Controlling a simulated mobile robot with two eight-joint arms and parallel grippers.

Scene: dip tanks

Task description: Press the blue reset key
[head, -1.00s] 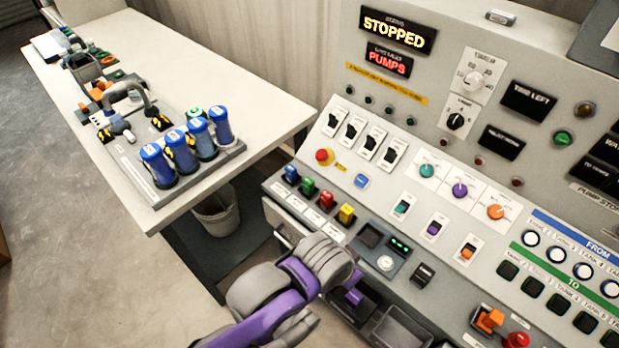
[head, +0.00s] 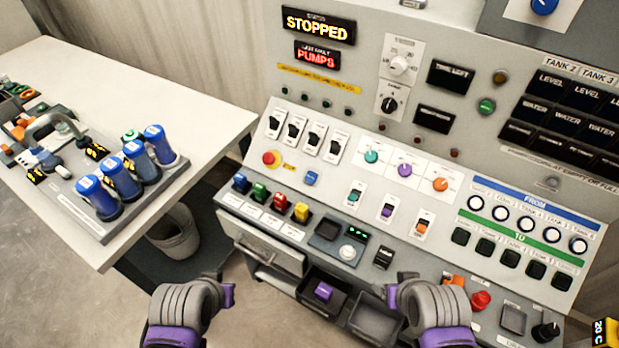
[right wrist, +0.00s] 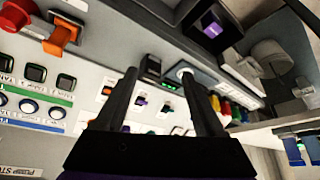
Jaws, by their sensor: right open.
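The blue reset key (head: 311,178) is a small square blue button on the sloped console in the head view, right of the round red button with a yellow label. Nothing touches it. I cannot make it out in the right wrist view. My right gripper (right wrist: 158,75) is open and empty, its two dark fingers pointing towards the console. In the head view only grey and purple links of my two arms show at the bottom edge, well below the key. The left gripper's fingers are not visible.
Blue, green, red and yellow plugs (head: 270,199) line the front ledge. Open trays (head: 376,317) hang below the ledge, one holding a purple block (head: 323,291). A side table (head: 150,85) with blue-capped bottles (head: 117,180) stands left.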

